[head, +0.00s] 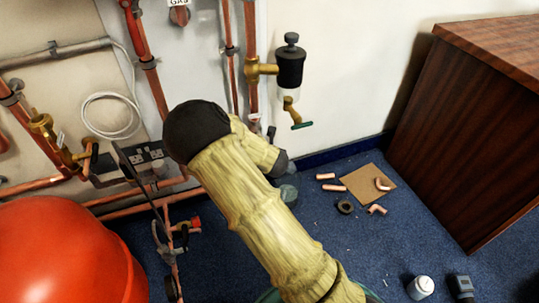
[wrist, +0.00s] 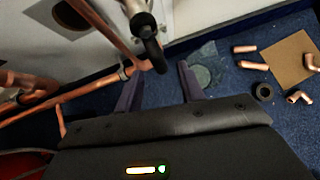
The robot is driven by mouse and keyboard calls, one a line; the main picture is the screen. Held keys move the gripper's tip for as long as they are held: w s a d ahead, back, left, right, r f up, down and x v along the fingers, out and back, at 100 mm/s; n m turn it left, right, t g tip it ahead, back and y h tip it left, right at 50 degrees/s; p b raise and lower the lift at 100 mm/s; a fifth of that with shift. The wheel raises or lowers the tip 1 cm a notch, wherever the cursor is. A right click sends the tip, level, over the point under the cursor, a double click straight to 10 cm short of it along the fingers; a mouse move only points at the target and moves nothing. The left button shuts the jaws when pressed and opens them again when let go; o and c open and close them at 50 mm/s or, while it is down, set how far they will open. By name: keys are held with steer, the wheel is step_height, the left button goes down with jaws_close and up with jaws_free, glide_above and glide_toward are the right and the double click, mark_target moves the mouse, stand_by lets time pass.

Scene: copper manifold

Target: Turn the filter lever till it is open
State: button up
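A black filter canister (head: 290,66) hangs on a brass fitting on the wall in the head view. Below it is a brass valve with a green lever (head: 301,125), sticking out to the right. My gripper (wrist: 160,74) is open, its two dark fingers apart. A black, rounded-ended lever or handle (wrist: 149,46) hangs in front of the fingertips in the wrist view, its end near the gap. I cannot tell whether it touches a finger or which valve it belongs to. In the head view my gripper (head: 282,165) is below the green lever, its fingers mostly hidden.
Copper pipes (head: 251,60) run up the wall close to my arm. A red tank (head: 70,255) stands at lower left. Copper offcuts (head: 335,188) and a cardboard piece (head: 366,186) lie on the blue carpet. A wooden cabinet (head: 460,120) stands at right.

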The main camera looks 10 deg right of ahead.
steer(key=p+v, duration=0.5)
steer(key=v, duration=0.7)
steer(key=s+d+r+n+g+p, duration=0.35)
steer(key=s+r+n+p, duration=0.65)
steer(key=n, duration=0.8)
steer(key=s+d+r+n+g+p, duration=0.35)
steer(key=s+r+n, duration=0.35)
steer(key=r+n, duration=0.85)
step_height(320, 180, up, 35)
steer(key=n+p, duration=0.1)
steer(key=p, duration=3.6)
steer(key=shift+r+n+t, duration=0.2)
steer(key=shift+n+t, duration=0.1)
steer(key=shift+n, duration=0.05)
steer(key=shift+w+d+f, duration=0.1)
